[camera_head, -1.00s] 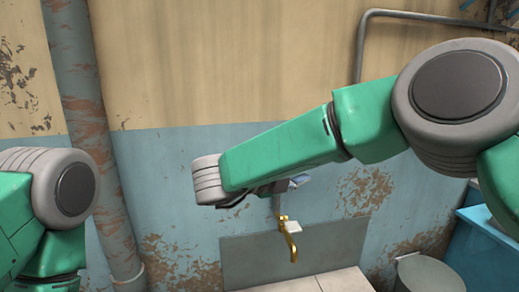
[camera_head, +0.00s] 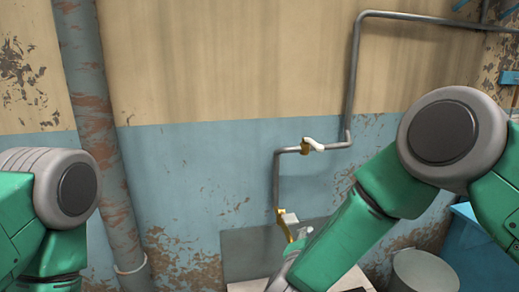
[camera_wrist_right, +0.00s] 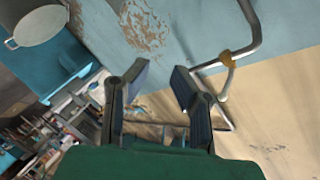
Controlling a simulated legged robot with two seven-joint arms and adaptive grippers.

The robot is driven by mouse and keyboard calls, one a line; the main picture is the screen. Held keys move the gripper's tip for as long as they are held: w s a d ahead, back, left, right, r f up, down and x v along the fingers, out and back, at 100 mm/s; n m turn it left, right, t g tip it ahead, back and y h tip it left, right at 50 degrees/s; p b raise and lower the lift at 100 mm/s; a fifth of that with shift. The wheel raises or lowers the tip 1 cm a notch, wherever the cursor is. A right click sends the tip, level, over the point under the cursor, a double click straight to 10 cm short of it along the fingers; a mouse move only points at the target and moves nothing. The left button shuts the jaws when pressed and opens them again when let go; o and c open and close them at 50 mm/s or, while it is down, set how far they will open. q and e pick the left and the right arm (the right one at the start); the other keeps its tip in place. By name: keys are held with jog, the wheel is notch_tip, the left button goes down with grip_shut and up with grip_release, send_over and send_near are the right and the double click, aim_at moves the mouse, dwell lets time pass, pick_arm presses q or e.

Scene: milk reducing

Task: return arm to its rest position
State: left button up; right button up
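My right gripper (camera_wrist_right: 160,78) is open in the right wrist view, its two dark finger pads apart with nothing between them. In the head view my green right arm slants down and left from the right side. Its lower end is at the bottom edge, in front of the sink area, and the gripper there is mostly hidden. My left arm shows at the left edge, with its gripper out of view.
A brass tap (camera_head: 280,218) is close beside my right arm's lower end. A wall pipe (camera_head: 277,180) carries a white-handled valve (camera_head: 312,145). A grey pot (camera_head: 420,270) and a blue cabinet (camera_head: 480,250) stand at right. A thick pipe (camera_head: 90,95) runs down the left wall.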

jog(key=s+d+f+n+g+y, duration=0.25)
jog(key=s+f+n, duration=0.25)
jog(key=s+f, duration=0.35)
jog(key=s+d+f+n+g+y, duration=0.25)
jog(key=s+d+f+n, duration=0.2)
jog(key=s+f, duration=0.45)
jog(key=s+d+f+n+g, duration=0.1)
jog(key=s+d+n+g, duration=0.1)
jog(key=s, duration=0.5)
jog(key=s+d+f+n+g, duration=0.2)
jog(key=s+d+g, duration=0.1)
jog(key=s, duration=0.5)
jog(key=s+d+f+n+g, duration=0.1)
jog(key=s+d+n+g, duration=0.1)
jog(key=s, duration=0.5)
jog(key=shift+s+d+f+g, duration=0.35)
jog(key=shift+d+g, duration=0.3)
jog(key=shift+g, duration=0.15)
